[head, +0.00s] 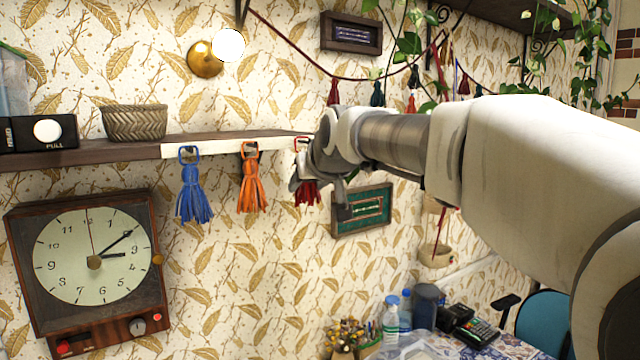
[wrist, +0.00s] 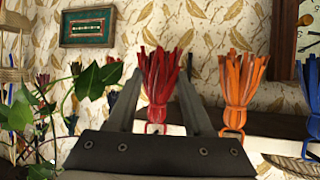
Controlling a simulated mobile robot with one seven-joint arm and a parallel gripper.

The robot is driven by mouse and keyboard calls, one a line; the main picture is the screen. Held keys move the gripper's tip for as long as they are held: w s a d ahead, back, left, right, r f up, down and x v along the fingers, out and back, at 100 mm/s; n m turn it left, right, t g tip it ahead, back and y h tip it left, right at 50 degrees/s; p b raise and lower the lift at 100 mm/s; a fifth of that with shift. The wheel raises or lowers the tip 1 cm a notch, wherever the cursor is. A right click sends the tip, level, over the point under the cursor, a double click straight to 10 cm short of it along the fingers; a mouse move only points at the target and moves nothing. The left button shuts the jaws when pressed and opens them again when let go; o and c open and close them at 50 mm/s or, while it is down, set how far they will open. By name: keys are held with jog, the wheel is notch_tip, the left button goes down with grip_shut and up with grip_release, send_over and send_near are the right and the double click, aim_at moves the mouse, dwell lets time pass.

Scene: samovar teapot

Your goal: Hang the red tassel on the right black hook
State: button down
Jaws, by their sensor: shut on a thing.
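The red tassel (head: 307,194) is at the right end of the row below the shelf's white front strip, partly covered by my gripper (head: 318,184). Its red loop (head: 301,144) shows at the strip. The wrist view, which looks inverted, shows the red tassel (wrist: 160,78) between my two fingers, which are shut on it. I cannot tell whether its loop is on a hook; the right black hook is hidden behind my gripper and wrist. The orange tassel (head: 252,185) and blue tassel (head: 193,192) hang from the strip to the left.
The shelf (head: 120,155) carries a woven basket (head: 135,122). A clock (head: 90,255) is below it. A green framed picture (head: 362,211) is behind and below my gripper. Leafy vines (wrist: 95,80) are near my gripper in the wrist view. Bottles (head: 391,318) stand lower right.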

dwell(0.4)
jog(key=shift+c, duration=1.1)
grip_release()
jog(key=b+v, duration=0.3)
jog(key=v, duration=1.4)
jog(key=s+d+f+m+g+h, duration=0.1)
jog(key=s+d+f, duration=0.3)
jog(key=f, duration=0.7)
jog(key=s+d+f+m+g+h, duration=0.1)
jog(key=s+d+f+g, duration=0.2)
jog(key=s+f, duration=0.6)
jog(key=s+d+f+m+g+h, duration=0.1)
jog(key=s+d+f, duration=0.5)
jog(key=f, duration=0.7)
jog(key=shift+s+m+g+h, duration=0.3)
jog(key=shift+m+g+h, duration=0.1)
jog(key=shift+g+h, duration=0.1)
jog(key=shift+r, duration=0.1)
